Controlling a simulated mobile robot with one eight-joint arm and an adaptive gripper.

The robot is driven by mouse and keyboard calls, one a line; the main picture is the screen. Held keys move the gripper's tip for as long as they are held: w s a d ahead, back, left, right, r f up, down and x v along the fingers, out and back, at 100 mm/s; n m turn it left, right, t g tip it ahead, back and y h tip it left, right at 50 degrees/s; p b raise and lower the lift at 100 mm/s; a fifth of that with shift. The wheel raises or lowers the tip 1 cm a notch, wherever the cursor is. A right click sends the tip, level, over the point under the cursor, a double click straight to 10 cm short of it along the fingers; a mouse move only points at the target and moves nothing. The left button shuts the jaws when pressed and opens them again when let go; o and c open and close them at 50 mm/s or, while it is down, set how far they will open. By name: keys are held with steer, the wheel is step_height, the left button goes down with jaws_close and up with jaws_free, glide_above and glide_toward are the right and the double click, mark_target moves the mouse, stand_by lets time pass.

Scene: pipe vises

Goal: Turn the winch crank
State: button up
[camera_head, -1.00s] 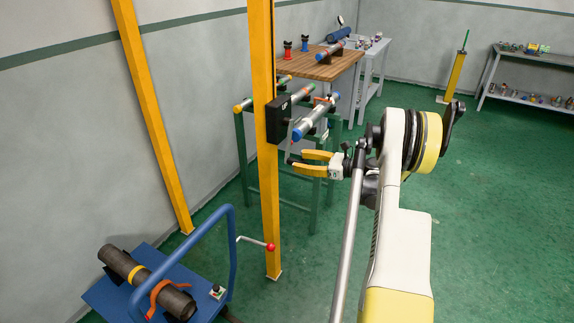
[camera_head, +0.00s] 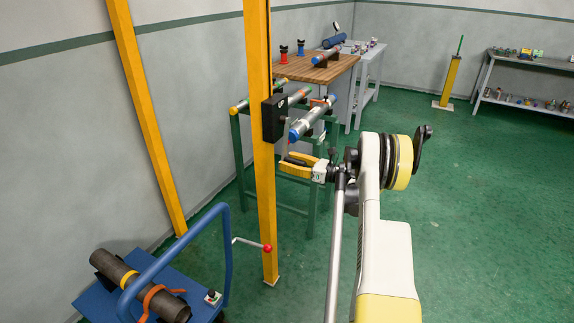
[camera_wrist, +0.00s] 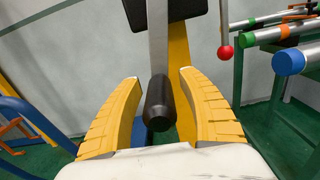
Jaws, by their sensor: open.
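The winch is a black box (camera_head: 274,118) on a yellow post (camera_head: 262,200); its lower part also shows at the top of the wrist view (camera_wrist: 165,10). The crank has a flat silver arm (camera_wrist: 157,40) hanging from the box and a black round handle (camera_wrist: 158,103) pointing toward the wrist camera. My gripper (camera_head: 284,163), with yellow fingers, is open beside the post below the box. In the wrist view, the handle lies between the two open fingers, with visible gaps on both sides. In the head view, the crank is mostly hidden by the fingers.
A green rack (camera_head: 240,155) with capped pipes stands close behind the post. A red ball (camera_wrist: 225,52) on a rod is right of the crank. A red-knobbed lever (camera_head: 267,247) is low on the post. A blue cart (camera_head: 135,290) stands left. Green floor is open at right.

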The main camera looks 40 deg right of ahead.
steer(key=shift+w+a, duration=0.1)
steer(key=shift+w, duration=0.15)
jaws_close()
steer(key=shift+s+r, duration=0.1)
